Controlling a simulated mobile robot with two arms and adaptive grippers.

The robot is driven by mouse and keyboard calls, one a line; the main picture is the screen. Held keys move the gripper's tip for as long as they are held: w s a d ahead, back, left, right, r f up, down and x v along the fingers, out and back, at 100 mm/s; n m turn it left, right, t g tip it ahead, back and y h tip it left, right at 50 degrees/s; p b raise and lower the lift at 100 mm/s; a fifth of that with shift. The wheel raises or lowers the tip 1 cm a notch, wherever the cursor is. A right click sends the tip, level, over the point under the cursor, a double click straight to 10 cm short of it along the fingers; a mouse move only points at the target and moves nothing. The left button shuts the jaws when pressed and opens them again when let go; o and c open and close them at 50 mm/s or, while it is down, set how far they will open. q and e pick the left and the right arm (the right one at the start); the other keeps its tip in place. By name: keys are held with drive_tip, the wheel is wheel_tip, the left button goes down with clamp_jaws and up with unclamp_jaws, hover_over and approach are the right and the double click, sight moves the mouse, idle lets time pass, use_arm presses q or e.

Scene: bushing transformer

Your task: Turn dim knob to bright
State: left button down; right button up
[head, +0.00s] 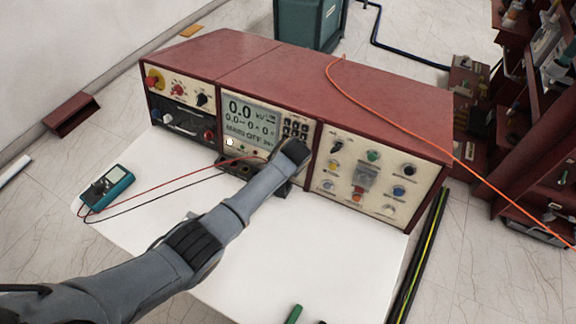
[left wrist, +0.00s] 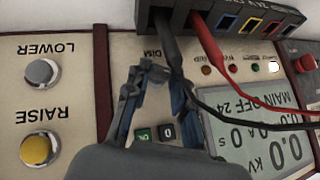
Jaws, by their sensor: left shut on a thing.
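My left gripper (head: 296,153) reaches the lower right of the console's centre panel in the head view. In the left wrist view its two fingers (left wrist: 158,78) close at the panel just by the DIM label (left wrist: 152,53), and they are shut on the dim knob. The knob itself is hidden by the fingers, so its setting cannot be read. The display (head: 248,118) shows 0.0 and MAIN OFF; it is upside down in the left wrist view (left wrist: 255,135). My right gripper is in neither view.
A black socket block (left wrist: 235,25) with black and red leads juts out close to the fingers. The leads run to a teal meter (head: 107,187) on the white table (head: 290,250). The right panel (head: 368,180) carries several knobs and buttons. An orange cable (head: 400,117) crosses the console top.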

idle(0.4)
use_arm(q)
drive_tip(key=c, duration=1.1)
unclamp_jaws()
drive_tip(key=v, duration=1.2)
drive_tip(key=shift+s, duration=0.1)
